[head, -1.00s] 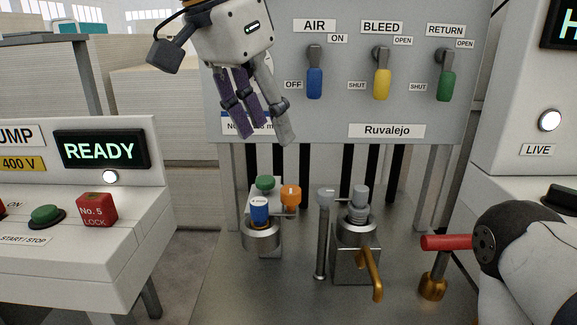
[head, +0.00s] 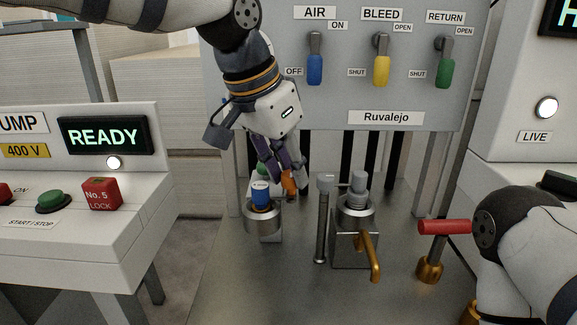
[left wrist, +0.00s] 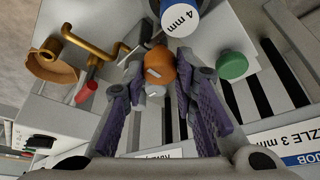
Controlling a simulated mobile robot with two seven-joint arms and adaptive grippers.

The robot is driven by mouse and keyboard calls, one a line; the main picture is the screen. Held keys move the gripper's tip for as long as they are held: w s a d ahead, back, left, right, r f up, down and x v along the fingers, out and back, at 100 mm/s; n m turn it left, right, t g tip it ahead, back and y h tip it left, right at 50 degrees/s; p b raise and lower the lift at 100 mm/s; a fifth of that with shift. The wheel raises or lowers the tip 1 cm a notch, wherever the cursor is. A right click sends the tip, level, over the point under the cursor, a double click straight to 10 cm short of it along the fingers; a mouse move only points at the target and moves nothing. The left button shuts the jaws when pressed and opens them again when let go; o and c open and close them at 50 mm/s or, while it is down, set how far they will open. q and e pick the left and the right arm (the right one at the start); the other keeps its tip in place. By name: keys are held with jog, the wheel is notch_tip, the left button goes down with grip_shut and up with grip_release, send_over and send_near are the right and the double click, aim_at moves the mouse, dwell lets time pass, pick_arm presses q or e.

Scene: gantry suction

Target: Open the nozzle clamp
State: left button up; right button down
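The clamp appears to be the steel block (head: 352,246) with a brass handle (head: 372,262) in the middle of the bench; the handle points down toward the front. A grey ribbed nozzle piece (head: 358,190) stands upright in the block's top. My left gripper (head: 288,184) is left of the block, pointing down at the orange-capped piece (head: 288,182). In the left wrist view the orange piece (left wrist: 160,68) sits between the parted fingertips (left wrist: 163,80); whether they touch it is unclear. My right gripper is out of view; only its arm shows.
A blue-capped piece (head: 261,194) stands beside the orange one, and a green cap (left wrist: 232,65) shows in the wrist view. A grey post (head: 322,220) stands left of the block. A red-handled brass lever (head: 445,227) is at right. The valve panel (head: 340,98) stands behind.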

pick_arm(q)
jog(key=shift+m, duration=0.4)
grip_shut()
jog(key=m+g+h, duration=0.1)
jog(key=m, duration=0.1)
jog(key=shift+w+f+m, duration=0.1)
jog(key=shift+m, duration=0.3)
jog(key=m+g+b, duration=0.1)
jog(key=m, duration=0.1)
jog(key=shift+w+a+m, duration=0.1)
jog(key=shift+m, duration=0.3)
jog(key=m+g+b, duration=0.1)
jog(key=m+g, duration=0.1)
jog(key=m, duration=0.3)
jog(key=shift+w+f, duration=0.1)
jog(key=shift+w, duration=0.05)
jog(key=shift+m+g+y+b, duration=0.3)
jog(key=shift+m+g+b, duration=0.55)
jog(key=shift+m, duration=1.45)
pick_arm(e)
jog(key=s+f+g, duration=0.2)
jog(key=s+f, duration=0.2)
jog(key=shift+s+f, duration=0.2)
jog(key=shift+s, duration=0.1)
pick_arm(q)
jog(key=shift+r, duration=0.2)
jog(key=o, duration=1)
grip_release()
